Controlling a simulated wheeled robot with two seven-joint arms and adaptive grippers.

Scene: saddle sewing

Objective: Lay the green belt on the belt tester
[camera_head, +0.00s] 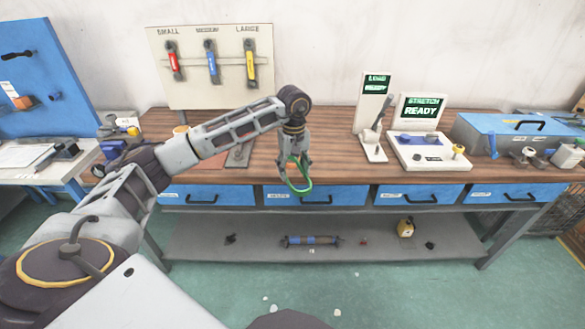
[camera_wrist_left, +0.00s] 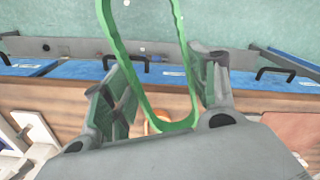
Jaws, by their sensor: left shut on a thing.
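The green belt (camera_head: 299,187) is a thin loop hanging from my left gripper (camera_head: 297,155), above the front edge of the workbench. In the left wrist view the belt (camera_wrist_left: 167,127) runs as a long loop between the two fingers of the left gripper (camera_wrist_left: 163,88). The left gripper is shut on it. A white device with a "STRETCH READY" screen (camera_head: 422,113) stands on the bench to the right, apart from the gripper. It looks like the belt tester, with a blue part and a yellow-topped knob on its base (camera_head: 440,161). My right gripper is not in view.
A "LOAD READY" device (camera_head: 373,95) stands just left of the stretch device. A blue case (camera_head: 515,130) and metal parts are at far right. A board with three coloured tools (camera_head: 211,65) stands behind. The wooden bench top (camera_head: 335,135) is clear between my gripper and the devices.

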